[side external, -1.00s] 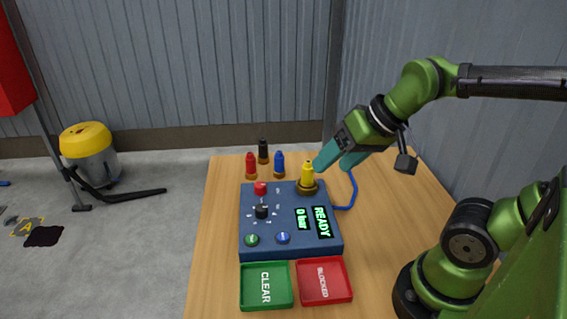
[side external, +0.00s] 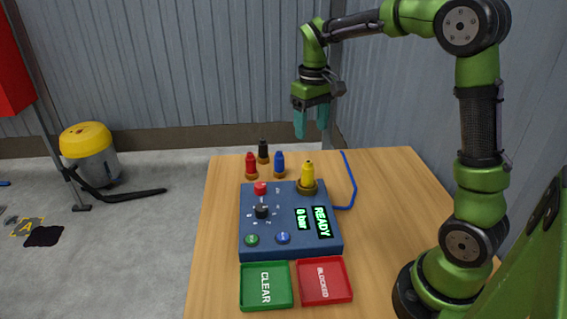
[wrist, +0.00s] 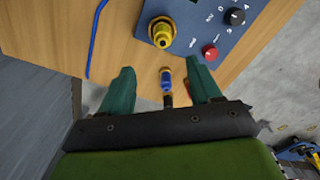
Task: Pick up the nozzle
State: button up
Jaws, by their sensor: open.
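My gripper (side external: 311,128) is open and empty, pointing down, high above the back of the table. Four nozzle-shaped pieces show. A yellow nozzle (side external: 308,174) stands upright in a brass fitting on the blue test box. A blue nozzle (side external: 279,163), a red nozzle (side external: 250,163) and a black nozzle (side external: 263,149) stand on the table behind the box. In the wrist view the blue nozzle (wrist: 166,80) lies between my open fingers (wrist: 160,68), well below them, and the yellow nozzle (wrist: 162,33) is beyond.
The blue box (side external: 262,240) has knobs, buttons and displays reading READY and 0 bar. A blue hose (side external: 352,183) runs from its right side. A green CLEAR tray (side external: 243,298) and a red BLOCKED tray (side external: 349,293) sit in front.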

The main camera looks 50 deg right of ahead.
aim_at(307, 170)
notch_tip(307, 170, down, 9)
jog(key=shift+r, duration=0.1)
jog(key=shift+w+a+f, duration=0.1)
jog(key=shift+f, duration=1.25)
jog(key=shift+w+a+f, duration=0.1)
jog(key=shift+f, duration=1.2)
grip_shut()
jog(key=shift+r, duration=0.1)
